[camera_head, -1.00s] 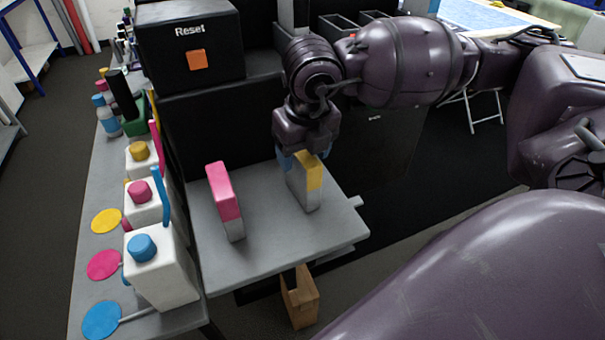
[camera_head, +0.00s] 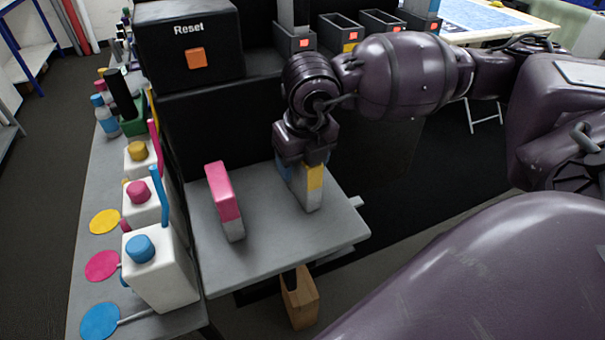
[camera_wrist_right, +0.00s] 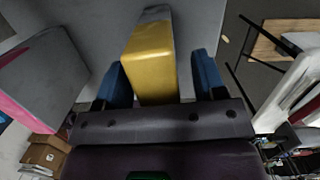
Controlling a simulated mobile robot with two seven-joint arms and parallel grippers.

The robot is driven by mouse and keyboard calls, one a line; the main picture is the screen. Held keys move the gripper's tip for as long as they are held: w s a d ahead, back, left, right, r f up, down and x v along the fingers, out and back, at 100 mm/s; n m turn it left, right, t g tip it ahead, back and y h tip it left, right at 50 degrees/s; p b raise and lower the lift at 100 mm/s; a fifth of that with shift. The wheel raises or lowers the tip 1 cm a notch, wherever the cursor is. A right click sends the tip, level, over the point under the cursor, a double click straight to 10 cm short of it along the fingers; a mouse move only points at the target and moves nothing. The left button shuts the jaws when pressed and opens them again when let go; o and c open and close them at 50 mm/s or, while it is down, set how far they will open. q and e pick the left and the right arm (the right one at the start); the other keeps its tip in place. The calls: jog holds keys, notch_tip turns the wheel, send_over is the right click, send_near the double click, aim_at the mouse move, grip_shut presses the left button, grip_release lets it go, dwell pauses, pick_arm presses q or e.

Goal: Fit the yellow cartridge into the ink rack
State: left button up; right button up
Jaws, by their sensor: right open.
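The yellow cartridge (camera_head: 314,188) stands upright on the grey shelf, its top yellow and its lower part grey-white. My right gripper (camera_head: 301,170) reaches down over it from above. In the right wrist view the yellow cartridge (camera_wrist_right: 151,62) lies between the two blue fingers of my right gripper (camera_wrist_right: 160,80), with a gap on each side. The gripper is open around it. The ink rack (camera_head: 340,35) shows as a row of dark open slots at the top, with coloured labels, partly hidden by my right arm. My left gripper is out of view.
A pink cartridge (camera_head: 224,200) stands on the grey shelf (camera_head: 275,252) left of the yellow one. A black box with an orange Reset button (camera_head: 197,59) is behind. White bottles with coloured caps (camera_head: 160,265) line the left bench.

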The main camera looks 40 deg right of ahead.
jog(key=shift+f, duration=0.1)
jog(key=c, duration=1.1)
jog(key=shift+c, duration=0.2)
